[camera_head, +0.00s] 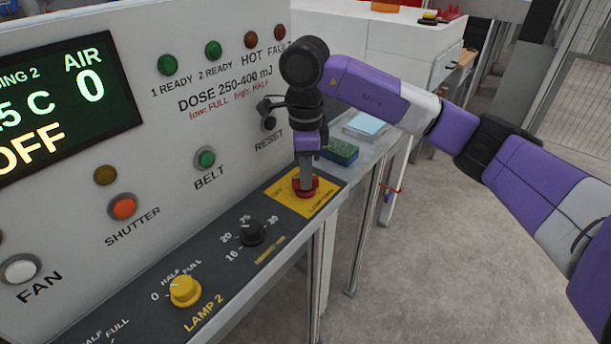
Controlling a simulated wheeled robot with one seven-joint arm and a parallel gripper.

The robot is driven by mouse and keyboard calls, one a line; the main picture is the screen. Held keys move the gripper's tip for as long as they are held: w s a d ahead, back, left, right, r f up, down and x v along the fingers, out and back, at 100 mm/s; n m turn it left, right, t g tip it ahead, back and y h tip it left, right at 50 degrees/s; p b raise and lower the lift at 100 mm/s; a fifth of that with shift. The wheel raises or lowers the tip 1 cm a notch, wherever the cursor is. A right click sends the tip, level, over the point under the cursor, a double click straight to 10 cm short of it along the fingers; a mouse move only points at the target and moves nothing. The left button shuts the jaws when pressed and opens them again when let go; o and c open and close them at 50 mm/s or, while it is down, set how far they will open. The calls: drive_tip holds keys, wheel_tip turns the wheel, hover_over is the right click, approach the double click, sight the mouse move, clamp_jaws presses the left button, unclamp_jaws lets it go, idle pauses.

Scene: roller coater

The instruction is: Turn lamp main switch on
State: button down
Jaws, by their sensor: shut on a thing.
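The lamp main switch (307,190) is a red knob on a yellow plate (288,200) at the right end of the sloped dark control strip. An OFF mark shows on the plate's left part; the other lettering is partly hidden. My gripper (306,180) points straight down from above and is shut on the red knob. The fingers cover much of the knob, so I cannot tell which way it is turned.
On the strip are a black timer-like knob (252,232) and a yellow LAMP 2 knob (185,290). The upright panel behind has a green BELT button (205,159) and an orange SHUTTER button (122,207). A green-topped sponge (341,152) lies behind my gripper. Open floor is at right.

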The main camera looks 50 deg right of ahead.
drive_tip(key=m+b, duration=0.3)
drive_tip(key=m, duration=0.1)
drive_tip(key=shift+f, duration=0.1)
drive_tip(key=m+b, duration=0.3)
drive_tip(key=m, duration=0.1)
drive_tip(key=shift+m, duration=0.3)
drive_tip(key=m+b, duration=0.3)
drive_tip(key=m, duration=0.1)
drive_tip(key=shift+m, duration=0.3)
drive_tip(key=shift+m+b, duration=1.1)
drive_tip(key=shift+m, duration=0.8)
drive_tip(key=shift+w+r, duration=0.1)
drive_tip(key=shift+r, duration=0.1)
drive_tip(key=c, duration=1.4)
unclamp_jaws()
drive_tip(key=shift+o, duration=0.2)
drive_tip(key=shift+r, duration=3.9)
